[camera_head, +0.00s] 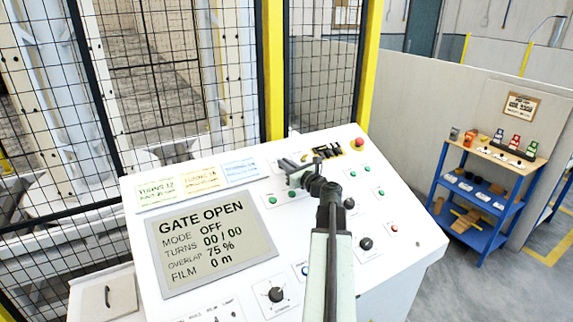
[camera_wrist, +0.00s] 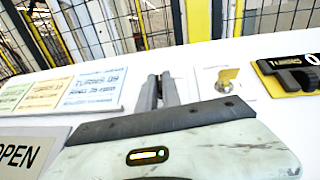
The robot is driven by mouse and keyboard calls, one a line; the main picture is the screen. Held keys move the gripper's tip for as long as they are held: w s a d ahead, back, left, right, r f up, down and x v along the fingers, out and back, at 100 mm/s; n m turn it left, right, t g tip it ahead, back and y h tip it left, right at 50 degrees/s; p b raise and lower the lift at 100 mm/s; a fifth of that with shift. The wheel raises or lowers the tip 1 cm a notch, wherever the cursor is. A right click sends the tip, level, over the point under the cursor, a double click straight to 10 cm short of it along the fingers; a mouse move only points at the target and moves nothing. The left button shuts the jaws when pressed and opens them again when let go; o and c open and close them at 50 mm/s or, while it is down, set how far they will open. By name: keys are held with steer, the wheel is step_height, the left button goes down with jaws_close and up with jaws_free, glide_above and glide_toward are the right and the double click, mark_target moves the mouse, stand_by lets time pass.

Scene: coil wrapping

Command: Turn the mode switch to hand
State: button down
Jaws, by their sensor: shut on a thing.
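My gripper (camera_head: 290,163) is over the upper middle of the white control panel, with its fingers pointing at the far edge. In the wrist view the two dark fingers (camera_wrist: 162,90) are close together. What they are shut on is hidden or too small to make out. The panel display (camera_head: 210,240) reads GATE OPEN and MODE OFF. A round metal switch with a yellow tab (camera_wrist: 228,76) is just right of the fingers, apart from them. A black rotary knob (camera_head: 275,294) is at the panel's lower middle. No legible label shows which control is the mode switch.
Colored note cards (camera_head: 198,180) lie left of the fingers. A black turns counter (camera_wrist: 290,73) is to the right. A red emergency button (camera_head: 359,143) is at the far right corner. Green buttons (camera_head: 367,170) and knobs dot the right side. Fence mesh stands behind the panel.

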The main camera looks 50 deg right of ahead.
steer(key=n+y, duration=0.2)
steer(key=n+y+p, duration=0.1)
steer(key=n+y, duration=0.1)
steer(key=d+n+y, duration=0.1)
steer(key=n+y, duration=0.1)
steer(key=shift+r+g+y, duration=0.2)
steer(key=shift+g+y, duration=0.1)
steer(key=shift+y, duration=0.1)
steer(key=shift+n+g+y+p, duration=0.75)
steer(key=shift+n+y, duration=0.65)
steer(key=shift+n, duration=0.2)
steer(key=shift+a+f+n+y, duration=0.1)
steer(key=shift+n+y, duration=0.2)
steer(key=c, duration=1.5)
jaws_free()
